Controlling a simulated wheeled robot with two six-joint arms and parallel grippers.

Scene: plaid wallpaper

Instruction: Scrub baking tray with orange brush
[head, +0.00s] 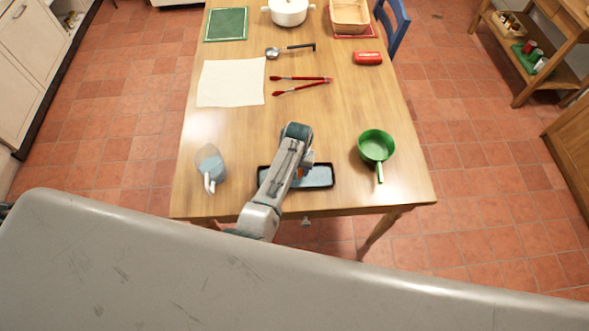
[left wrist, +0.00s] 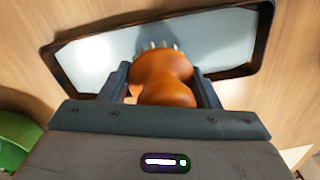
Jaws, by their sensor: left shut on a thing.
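The baking tray (head: 320,178) has a dark rim and a light blue-grey inside. It lies near the table's front edge, partly hidden by my left arm in the head view. My left gripper (left wrist: 162,88) is shut on the orange brush (left wrist: 163,75), whose pale bristles point at the tray (left wrist: 95,60). The brush is over the tray; I cannot tell whether the bristles touch it. In the head view only a little orange shows beside my arm. My right gripper is not in view.
On the wooden table (head: 225,140), a green pan (head: 376,146) stands right of the tray and a clear bluish container (head: 211,161) left of it. Red tongs (head: 300,79), a ladle (head: 272,52), a pale cloth (head: 231,83) and a red block (head: 367,58) lie farther back.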

